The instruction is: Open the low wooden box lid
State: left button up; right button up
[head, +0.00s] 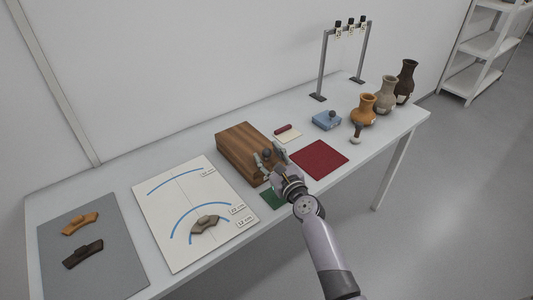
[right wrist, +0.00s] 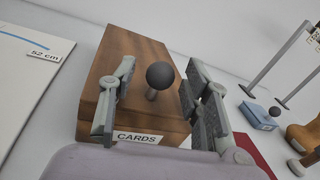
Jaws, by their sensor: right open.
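The low wooden box (head: 240,145) stands on the table in the head view, its lid appearing closed. In the right wrist view the box (right wrist: 120,65) shows a dark round knob (right wrist: 161,75) on a short stem and a "CARDS" label on its front. The knob also shows in the head view (head: 267,153). My right gripper (head: 270,160) is open at the near right end of the box. In the right wrist view its fingers (right wrist: 160,95) stand on either side of the knob, with gaps visible. My left gripper is not in view.
A white chart sheet (head: 163,200) with a sherd lies left of the box, and a grey mat (head: 110,260) with two sherds beyond it. A red mat (head: 319,159), a blue box (head: 327,121) and several vases stand to the right. A metal rack (head: 322,65) stands behind.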

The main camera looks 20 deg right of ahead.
jog(key=shift+w+a, duration=0.1)
jog(key=shift+w, duration=0.75)
jog(key=shift+c, duration=0.3)
grip_shut()
